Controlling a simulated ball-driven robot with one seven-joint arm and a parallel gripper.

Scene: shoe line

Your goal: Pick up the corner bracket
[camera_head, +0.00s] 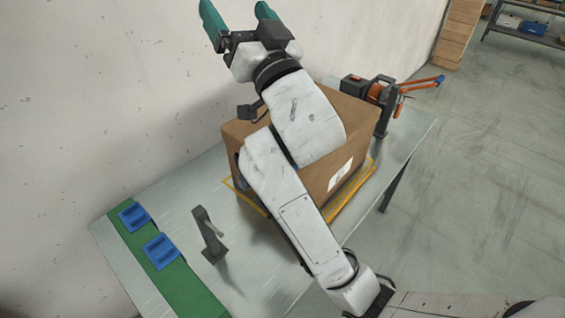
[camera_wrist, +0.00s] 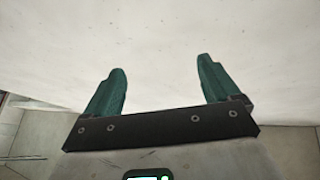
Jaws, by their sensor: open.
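No part is plainly recognisable as the corner bracket. A dark grey angled piece (camera_head: 209,236) stands upright on the grey table, left of the cardboard box, and may be it. Two small blue pieces, a far one (camera_head: 134,216) and a near one (camera_head: 161,250), lie on a green strip at the table's left end; their exact shape is too small to tell. My gripper (camera_head: 238,12) is raised high above the table near the wall, its teal fingers apart. In the wrist view the open gripper (camera_wrist: 161,78) has nothing between its fingers, only pale wall beyond.
A large cardboard box (camera_head: 345,178) stands on the table (camera_head: 262,262) inside a yellow outline, partly hidden by my arm. A tool with orange and blue handles (camera_head: 408,85) is behind it. The wall (camera_head: 90,100) runs close along the table's left side. Floor is open at right.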

